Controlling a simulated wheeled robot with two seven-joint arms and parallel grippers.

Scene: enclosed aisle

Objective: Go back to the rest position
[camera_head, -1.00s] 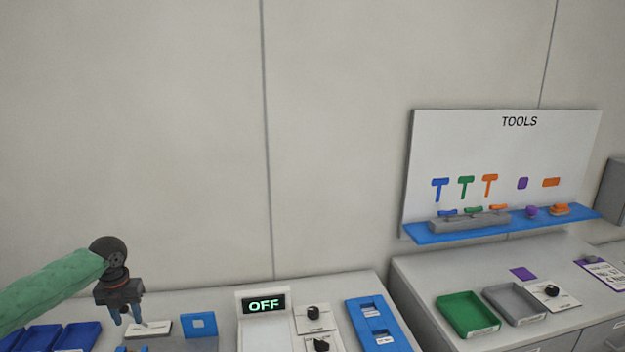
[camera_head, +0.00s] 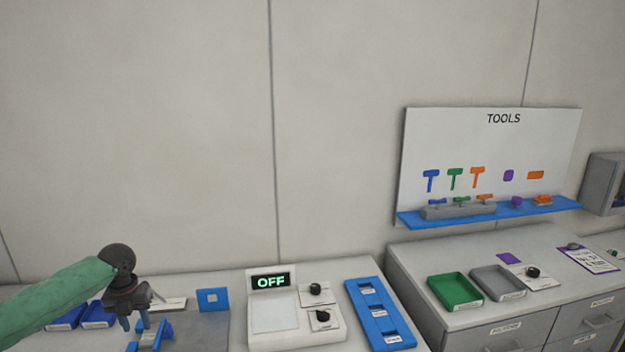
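My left gripper (camera_head: 135,322) hangs at the end of the green-sleeved arm at the lower left, fingers pointing down over the left counter. Its two blue-tipped fingers are apart, with nothing seen between them. A blue fixture (camera_head: 158,336) stands just right of and below the fingers; I cannot tell if they touch. My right gripper is not in view.
The counter holds a blue square frame (camera_head: 213,300), a device reading OFF (camera_head: 271,282) with knobs, and a blue slotted tray (camera_head: 380,316). Blue bins (camera_head: 97,315) sit at the left. A green tray (camera_head: 455,290) and grey tray (camera_head: 497,283) lie on the right cabinet, below the TOOLS board (camera_head: 490,150).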

